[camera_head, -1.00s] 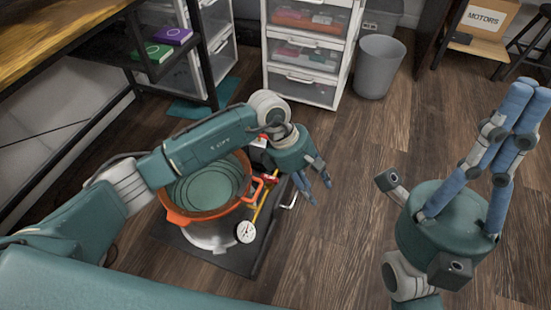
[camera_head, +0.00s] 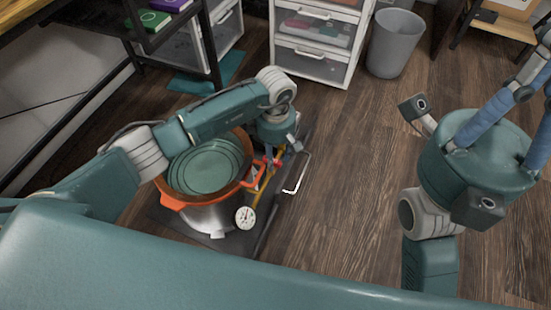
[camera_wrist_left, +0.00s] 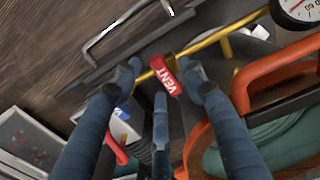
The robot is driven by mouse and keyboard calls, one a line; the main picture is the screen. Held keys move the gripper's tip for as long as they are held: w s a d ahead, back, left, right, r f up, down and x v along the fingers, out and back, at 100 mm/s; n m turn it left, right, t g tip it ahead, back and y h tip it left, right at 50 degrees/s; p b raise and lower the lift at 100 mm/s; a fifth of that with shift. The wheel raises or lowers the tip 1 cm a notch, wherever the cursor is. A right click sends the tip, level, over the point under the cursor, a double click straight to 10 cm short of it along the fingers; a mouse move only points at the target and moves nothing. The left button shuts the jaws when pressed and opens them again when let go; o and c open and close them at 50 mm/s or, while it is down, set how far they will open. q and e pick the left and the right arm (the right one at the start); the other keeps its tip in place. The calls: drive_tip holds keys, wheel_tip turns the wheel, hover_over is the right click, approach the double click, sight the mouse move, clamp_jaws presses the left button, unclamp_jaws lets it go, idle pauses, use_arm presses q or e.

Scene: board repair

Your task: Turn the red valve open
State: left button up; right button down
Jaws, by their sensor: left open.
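The red valve handle, marked VENT (camera_wrist_left: 166,76), sits on a yellow pipe (camera_wrist_left: 218,38) in the left wrist view. My left gripper (camera_wrist_left: 160,78) is open, with fingers on both sides of the handle; I cannot tell whether they touch it. In the head view my left gripper (camera_head: 280,153) points down beside the orange-rimmed pot (camera_head: 172,203), and the handle is mostly hidden there. A white dial gauge (camera_head: 246,217) is on the same pipe. My right gripper (camera_head: 535,95) is raised at the right, its fingertips cut off by the frame.
The pot has a green lid (camera_head: 205,168) and an orange side handle (camera_wrist_left: 245,85) close to my fingers. A metal bar handle (camera_head: 297,175) stands at the cart's right edge. A drawer unit (camera_head: 312,60) and grey bin (camera_head: 396,43) are behind. Floor to the right is clear.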

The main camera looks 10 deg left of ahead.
use_arm(q)
drive_tip(key=shift+f, duration=0.35)
clamp_jaws()
